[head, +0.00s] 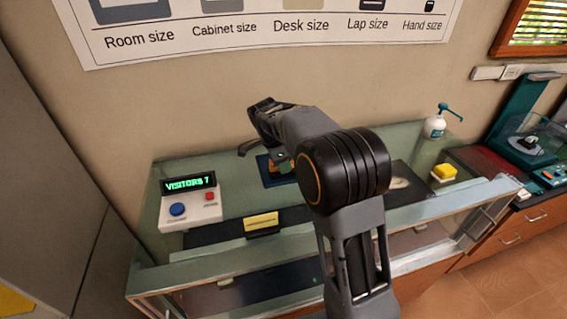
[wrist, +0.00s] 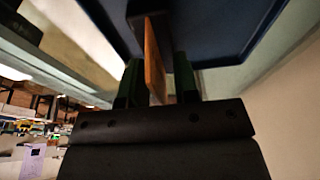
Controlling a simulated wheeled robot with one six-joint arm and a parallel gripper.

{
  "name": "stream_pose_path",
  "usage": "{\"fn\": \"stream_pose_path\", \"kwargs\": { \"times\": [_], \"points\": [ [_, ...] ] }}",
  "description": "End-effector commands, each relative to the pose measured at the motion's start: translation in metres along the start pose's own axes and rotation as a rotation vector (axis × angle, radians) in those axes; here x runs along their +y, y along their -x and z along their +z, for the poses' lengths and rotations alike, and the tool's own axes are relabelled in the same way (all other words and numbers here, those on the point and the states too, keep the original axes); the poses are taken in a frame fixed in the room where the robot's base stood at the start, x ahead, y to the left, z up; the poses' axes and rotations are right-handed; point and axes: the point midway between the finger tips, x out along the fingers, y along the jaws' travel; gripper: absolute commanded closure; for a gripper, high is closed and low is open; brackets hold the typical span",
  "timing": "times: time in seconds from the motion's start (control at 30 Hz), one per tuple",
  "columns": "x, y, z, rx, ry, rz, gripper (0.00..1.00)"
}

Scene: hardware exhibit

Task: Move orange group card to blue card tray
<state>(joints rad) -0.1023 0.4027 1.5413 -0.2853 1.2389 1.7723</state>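An orange card (wrist: 154,62) stands nearly edge-on between the two green fingers of my gripper (wrist: 157,85) in the wrist view. A black piece (wrist: 140,12), apparently its base, is at its far end. The dark blue tray (wrist: 215,30) fills the background beyond it. In the head view my gripper (head: 281,157) is low over the blue tray (head: 264,171), with a bit of orange showing there; my arm hides much of it. The fingers flank the card closely. I cannot tell whether they press on it or whether the base touches the tray.
The tray lies on a glass display case (head: 235,203). A yellow card (head: 261,222) in a dark stand is at the front. A visitor counter box (head: 190,207) is at left. A yellow block (head: 444,172) and a pump bottle (head: 435,126) are at right. The wall is close behind.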

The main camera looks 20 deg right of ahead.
Motion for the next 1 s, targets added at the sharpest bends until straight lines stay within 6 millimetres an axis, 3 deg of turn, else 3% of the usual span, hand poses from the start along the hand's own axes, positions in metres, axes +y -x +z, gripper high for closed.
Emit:
{"fn": "stream_pose_path", "kwargs": {
  "times": [0.33,0.7,1.0],
  "points": [
    [-0.001,0.012,-0.001,0.0,0.0,-0.004,0.72],
    [-0.001,0.082,0.0,-0.001,0.001,-0.004,0.72],
    [0.0,0.117,0.0,0.0,0.0,-0.001,0.72]
  ]
}}
